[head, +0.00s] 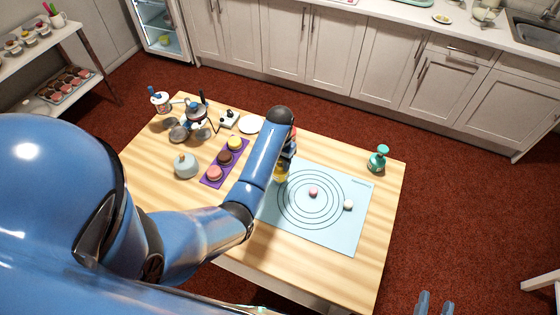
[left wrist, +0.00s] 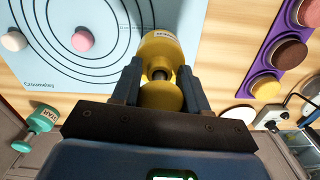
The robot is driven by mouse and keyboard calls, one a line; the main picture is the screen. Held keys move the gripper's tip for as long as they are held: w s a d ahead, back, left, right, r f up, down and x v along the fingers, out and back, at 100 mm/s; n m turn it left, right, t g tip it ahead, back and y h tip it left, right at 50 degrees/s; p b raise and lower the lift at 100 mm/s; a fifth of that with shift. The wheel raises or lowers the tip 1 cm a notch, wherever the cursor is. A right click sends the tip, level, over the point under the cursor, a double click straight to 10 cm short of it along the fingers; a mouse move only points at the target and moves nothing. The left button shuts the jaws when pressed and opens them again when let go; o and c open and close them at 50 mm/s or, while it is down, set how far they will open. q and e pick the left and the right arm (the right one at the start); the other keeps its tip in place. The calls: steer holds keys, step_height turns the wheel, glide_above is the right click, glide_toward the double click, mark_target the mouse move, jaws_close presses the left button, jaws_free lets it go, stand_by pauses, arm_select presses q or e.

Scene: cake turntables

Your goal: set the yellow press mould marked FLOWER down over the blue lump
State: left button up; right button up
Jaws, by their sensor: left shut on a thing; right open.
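My left gripper (left wrist: 158,90) is shut on a yellow press mould (left wrist: 161,52). In the left wrist view the mould has a wide round head, a narrow neck and a label too small to read surely. In the head view the mould (head: 281,173) shows under my left arm at the mat's left edge. The light blue mat (head: 345,232) has dark rings. A pink lump (head: 313,192) lies near their centre and a white lump (head: 348,204) to its right. I see no blue lump; my arm hides part of the mat. My right gripper (head: 435,304) is open and empty at the bottom edge.
A teal press mould (head: 378,160) stands right of the mat. A white plate (head: 251,124) and several utensils stand at the back. The table's front right is clear.

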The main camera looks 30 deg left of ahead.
mark_target(280, 164)
arm_select(q)
steer(key=shift+s, duration=0.1)
steer(key=shift+f, duration=0.35)
stand_by(0.5)
steer(key=shift+f+b, duration=0.5)
steer(key=shift+f, duration=0.2)
steer(key=shift+f+b, duration=0.5)
steer(key=shift+f, duration=0.3)
steer(key=o, duration=1.2)
steer(key=shift+o, duration=0.6)
steer(key=shift+o, duration=1.2)
steer(key=shift+r, duration=0.1)
